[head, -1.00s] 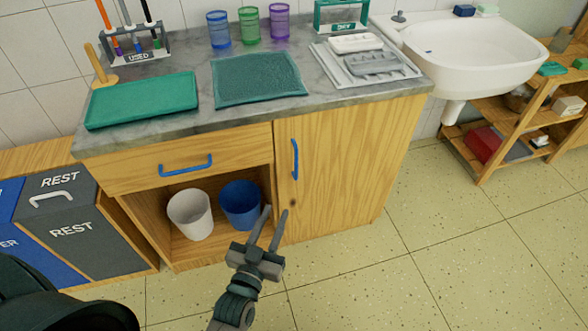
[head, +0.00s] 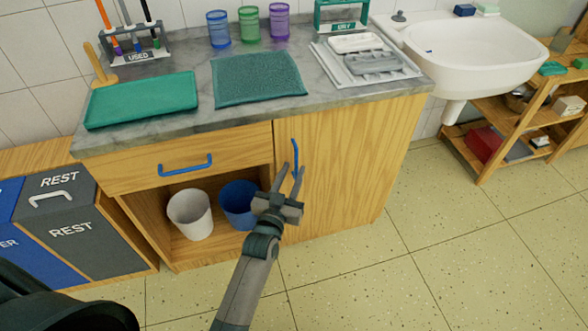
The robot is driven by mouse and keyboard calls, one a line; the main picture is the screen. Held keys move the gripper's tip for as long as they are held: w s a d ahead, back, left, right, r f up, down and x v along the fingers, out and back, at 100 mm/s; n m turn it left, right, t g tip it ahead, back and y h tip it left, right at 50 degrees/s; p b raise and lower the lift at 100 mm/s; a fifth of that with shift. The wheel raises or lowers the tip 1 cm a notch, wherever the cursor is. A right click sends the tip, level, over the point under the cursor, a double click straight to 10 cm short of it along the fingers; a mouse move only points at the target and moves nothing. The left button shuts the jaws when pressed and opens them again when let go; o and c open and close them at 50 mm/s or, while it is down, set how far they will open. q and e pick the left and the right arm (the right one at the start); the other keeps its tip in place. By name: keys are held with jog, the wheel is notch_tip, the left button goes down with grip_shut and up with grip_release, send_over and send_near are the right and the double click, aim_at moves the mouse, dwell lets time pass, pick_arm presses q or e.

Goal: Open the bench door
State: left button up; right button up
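The bench door (head: 345,160) is a wooden panel on the right half of the bench front, and it is closed. Its blue vertical handle (head: 295,157) is near the door's left edge. Nothing is held. My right gripper is not in view.
Left of the door are a drawer with a blue handle (head: 186,166) and an open shelf holding a white bin (head: 190,214) and a blue bin (head: 238,203). The floor (head: 430,240) right of the bench is clear.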

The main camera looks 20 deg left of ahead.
pick_arm(q)
jog(key=shift+w, duration=0.85)
grip_shut()
jog(key=shift+s, duration=0.1)
